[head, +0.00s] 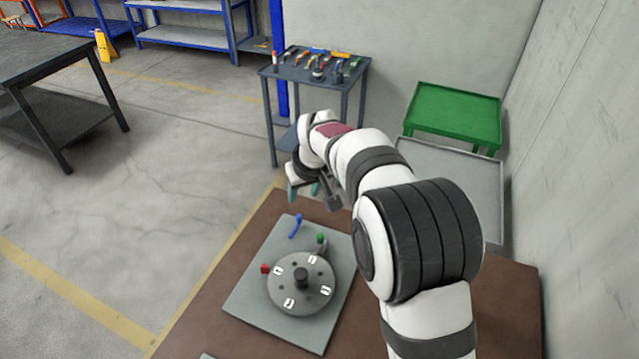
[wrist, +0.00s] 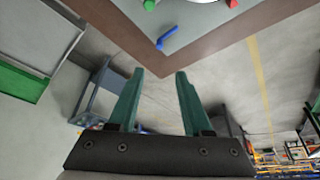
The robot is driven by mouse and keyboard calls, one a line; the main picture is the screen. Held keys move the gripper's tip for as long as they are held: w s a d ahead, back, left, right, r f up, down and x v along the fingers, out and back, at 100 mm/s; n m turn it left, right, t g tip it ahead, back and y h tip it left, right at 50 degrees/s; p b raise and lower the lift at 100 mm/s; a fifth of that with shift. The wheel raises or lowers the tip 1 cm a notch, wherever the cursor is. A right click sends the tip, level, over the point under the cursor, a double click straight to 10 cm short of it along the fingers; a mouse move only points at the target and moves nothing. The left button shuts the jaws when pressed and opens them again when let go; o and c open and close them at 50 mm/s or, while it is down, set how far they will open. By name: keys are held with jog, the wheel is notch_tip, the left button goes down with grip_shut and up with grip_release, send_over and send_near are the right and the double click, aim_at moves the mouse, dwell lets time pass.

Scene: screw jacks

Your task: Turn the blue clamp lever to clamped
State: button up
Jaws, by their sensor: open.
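The blue clamp lever (head: 295,226) stands near the far edge of the grey plate (head: 250,291), behind a round grey disc (head: 301,283) with a dark centre knob. In the wrist view the blue lever (wrist: 167,38) shows near the top, ahead of the fingertips and apart from them. My gripper (head: 303,191) is above and beyond the plate's far edge in the head view. In the wrist view its two green fingers (wrist: 160,72) are spread with nothing between them. Whether the lever sits at its clamped mark cannot be told.
A green-tipped lever (head: 320,238) and a red knob (head: 265,268) stand close around the disc. The plate lies on a brown table (head: 193,325). A tool cart (head: 316,72) and a green tray table (head: 453,115) stand beyond. The plate's near left corner is clear.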

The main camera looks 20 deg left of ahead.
aim_at(298, 217)
jog(key=x, duration=1.4)
jog(key=shift+f, duration=0.3)
grip_shut()
